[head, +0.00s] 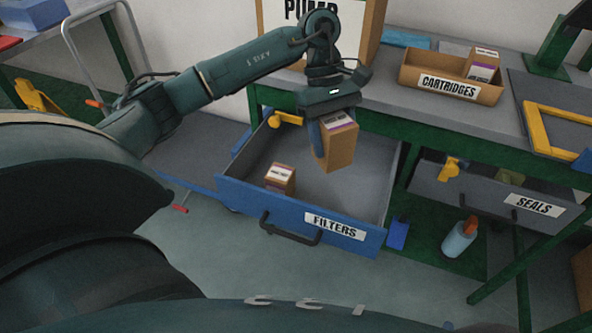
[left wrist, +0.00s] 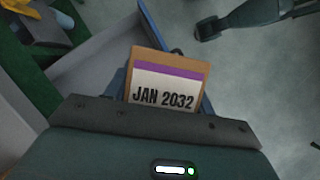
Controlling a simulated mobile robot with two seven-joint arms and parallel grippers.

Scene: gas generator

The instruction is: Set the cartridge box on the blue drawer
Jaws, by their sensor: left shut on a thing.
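The cartridge box (head: 341,151), a brown carton with a white label and purple stripe, hangs in my left gripper (head: 334,124) above the open blue drawer. In the left wrist view the box (left wrist: 170,72) shows a label reading "JAN 2032" between the fingers of my left gripper (left wrist: 165,98). The blue drawer (head: 239,195) is pulled out and labelled "FILTERS", with a grey inside. A smaller brown box (head: 280,181) stands inside it near the front left. The space right of that box is bare. My right gripper is not in view.
An open brown tray (head: 420,80) marked "CARTRIDGES" holds another box (head: 482,65) on the workbench. A "PUMP" carton (head: 367,40) stands behind my arm. A grey "SEALS" drawer (head: 470,193) is at right, with a bottle (head: 459,239) below it.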

